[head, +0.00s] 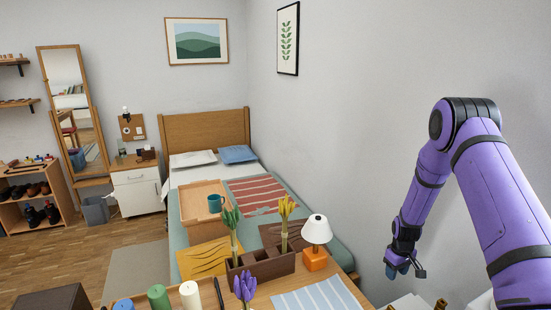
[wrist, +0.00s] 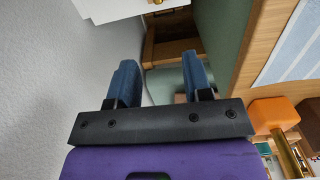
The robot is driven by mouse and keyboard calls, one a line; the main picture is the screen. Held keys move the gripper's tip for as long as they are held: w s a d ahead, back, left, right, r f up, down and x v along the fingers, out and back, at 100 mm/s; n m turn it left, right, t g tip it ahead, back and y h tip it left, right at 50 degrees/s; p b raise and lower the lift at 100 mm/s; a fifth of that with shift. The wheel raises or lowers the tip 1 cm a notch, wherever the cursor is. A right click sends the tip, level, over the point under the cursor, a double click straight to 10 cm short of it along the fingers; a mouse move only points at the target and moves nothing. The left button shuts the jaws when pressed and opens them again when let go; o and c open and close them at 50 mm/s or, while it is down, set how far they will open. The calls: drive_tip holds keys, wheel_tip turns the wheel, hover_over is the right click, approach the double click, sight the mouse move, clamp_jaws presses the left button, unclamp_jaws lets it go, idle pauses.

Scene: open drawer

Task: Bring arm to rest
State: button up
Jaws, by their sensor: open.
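My purple arm is raised on the right in the head view, bent at the elbow, with its forearm hanging down near the wall. My gripper (head: 405,270) is at its lower end, beyond the right end of the table and apart from the things on it. In the wrist view, the two blue fingers of my gripper (wrist: 160,82) stand apart with nothing between them. What lies below the fingers is only partly visible.
A table (head: 260,298) in front holds a lamp (head: 316,230) with an orange base, a brown planter box (head: 262,272) and candles (head: 159,297). A bed (head: 206,130) with a tray (head: 190,208) and a teal mug (head: 216,203) stands behind. The grey wall (head: 390,120) is close on the right.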

drive_tip(key=s+a+r+m+t, duration=0.1)
drive_tip(key=s+a+r, duration=0.2)
drive_tip(key=r, duration=0.9)
drive_tip(key=s+a+r+t, duration=0.1)
drive_tip(key=s+a+r, duration=0.1)
drive_tip(key=r, duration=1)
drive_tip(key=s+a+r+m+t, duration=0.1)
drive_tip(key=s+a+r, duration=0.2)
drive_tip(key=r, duration=0.8)
drive_tip(key=s+a+r+t, duration=0.1)
drive_tip(key=s+a+r, duration=0.3)
drive_tip(key=s+r, duration=0.95)
drive_tip(key=s+a+r+m+t, duration=0.1)
drive_tip(key=s+a, duration=0.1)
drive_tip(key=s, duration=1.3)
drive_tip(key=shift+s+r+m, duration=0.15)
drive_tip(key=shift+r+m, duration=0.15)
